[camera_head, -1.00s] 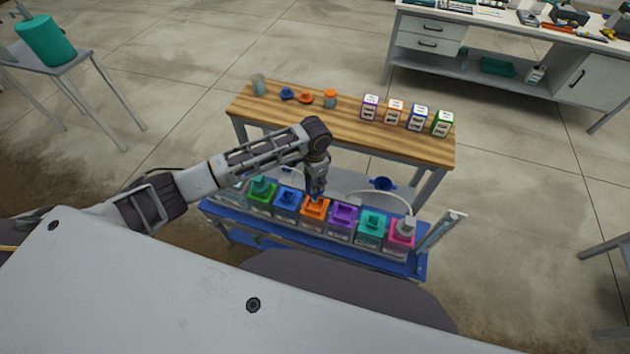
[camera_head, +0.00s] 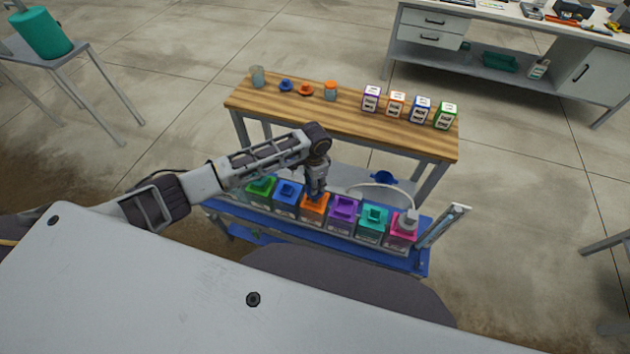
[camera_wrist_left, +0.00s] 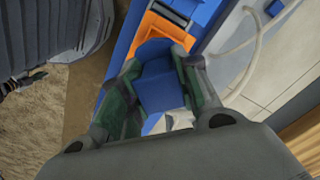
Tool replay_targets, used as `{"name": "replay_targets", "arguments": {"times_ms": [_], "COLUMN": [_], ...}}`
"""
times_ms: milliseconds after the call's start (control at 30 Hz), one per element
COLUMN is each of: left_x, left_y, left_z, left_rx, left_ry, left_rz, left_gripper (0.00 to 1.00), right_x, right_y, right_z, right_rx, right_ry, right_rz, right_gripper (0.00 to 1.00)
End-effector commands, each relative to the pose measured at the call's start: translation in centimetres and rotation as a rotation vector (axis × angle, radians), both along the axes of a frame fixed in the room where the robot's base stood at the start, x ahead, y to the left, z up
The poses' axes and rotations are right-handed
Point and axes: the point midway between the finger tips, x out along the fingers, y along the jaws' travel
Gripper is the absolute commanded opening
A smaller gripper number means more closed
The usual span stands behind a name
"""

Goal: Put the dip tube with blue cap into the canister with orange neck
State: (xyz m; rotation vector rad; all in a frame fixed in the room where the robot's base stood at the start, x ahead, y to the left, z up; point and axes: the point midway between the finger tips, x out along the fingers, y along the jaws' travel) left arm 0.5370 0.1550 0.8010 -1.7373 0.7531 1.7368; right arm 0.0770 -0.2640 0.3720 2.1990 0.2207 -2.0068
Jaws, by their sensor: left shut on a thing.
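My left gripper (camera_head: 316,191) is over the orange-necked canister (camera_head: 314,208), pointing down. In the left wrist view, its green-padded fingers (camera_wrist_left: 155,95) are shut on the blue cap (camera_wrist_left: 160,84) of the dip tube. The tube below the cap is hidden, so I cannot tell whether it is inside the neck. The canister's orange top (camera_wrist_left: 158,32) shows just beyond the cap in the wrist view. My right gripper is not in view.
Beside the orange canister stand a blue canister (camera_head: 287,194) and a purple one (camera_head: 343,209), with green, teal and pink ones further out, on the blue skid (camera_head: 300,228). A white hose arches at the right. Behind is a wooden-topped table (camera_head: 340,120) with cups and small boxes.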

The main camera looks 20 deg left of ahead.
Motion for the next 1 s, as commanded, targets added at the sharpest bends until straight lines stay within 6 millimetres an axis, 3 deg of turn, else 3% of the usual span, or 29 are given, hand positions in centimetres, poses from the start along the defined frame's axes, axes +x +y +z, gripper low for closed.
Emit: {"name": "replay_targets", "arguments": {"times_ms": [533, 1000], "left_x": [0.0, 0.0], "left_y": [-0.1, 0.0], "left_z": [-3.3, -3.9], "left_rx": [-0.001, -0.001], "left_ry": [0.001, -0.001], "left_rz": [0.000, 0.000], "left_gripper": [0.06, 0.06], "right_x": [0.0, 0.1], "right_y": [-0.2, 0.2], "right_z": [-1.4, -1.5], "right_rx": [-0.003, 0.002], "right_ry": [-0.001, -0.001], "right_rz": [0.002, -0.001], "right_gripper": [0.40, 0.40]}}
